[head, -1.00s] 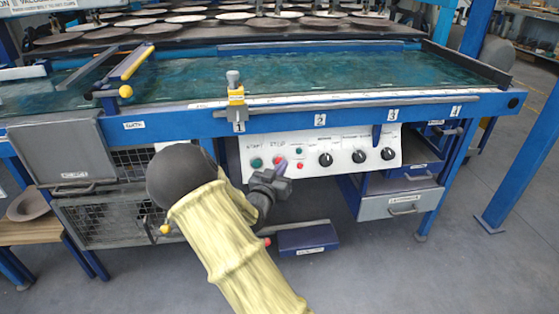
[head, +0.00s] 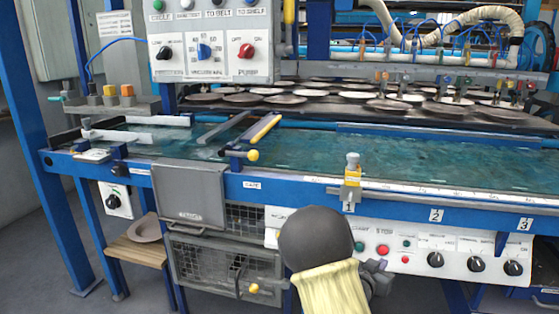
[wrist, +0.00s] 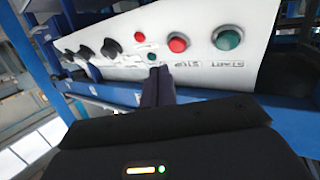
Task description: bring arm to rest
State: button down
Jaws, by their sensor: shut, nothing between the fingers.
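My gripper (head: 376,268) is in front of the white control panel (head: 455,258) on the front of the plate dryer, low in the head view and partly hidden by my own arm. In the wrist view my gripper (wrist: 158,72) has its fingers together, with nothing between them. The fingertips show just below a small green button (wrist: 151,57) on the panel. A red button (wrist: 178,44) and a larger green button (wrist: 228,39) are to the right there. I cannot tell whether the fingers touch the panel.
A grey flap (head: 190,193) and wire cages (head: 205,262) are at the left. An upper switch box (head: 205,45) hangs above. A stool (head: 140,247) stands at lower left.

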jog(key=s+a+r+n+g+y+p, duration=0.35)
jog(key=s+a+y, duration=0.35)
jog(key=s, duration=0.5)
jog(key=s+a+r+n+g+y+p, duration=0.25)
jog(key=s+a+n+g+y, duration=0.2)
jog(key=s+a, duration=0.55)
jog(key=w+p+v, duration=0.2)
jog(key=p+v, duration=1)
jog(key=w+r+p+v, duration=0.1)
jog(key=w+p+v, duration=0.2)
jog(key=p+v, duration=0.9)
jog(key=w+r+p+v, duration=0.1)
jog(key=w+p+v, duration=0.2)
jog(key=p+v, duration=0.9)
jog(key=shift+r+g+p, duration=0.4)
jog(key=shift+r+p, duration=0.05)
jog(key=shift+p, duration=0.55)
jog(key=shift+s+d+h, duration=0.1)
jog(key=shift+d+h, duration=0.05)
jog(key=shift+h, duration=0.1)
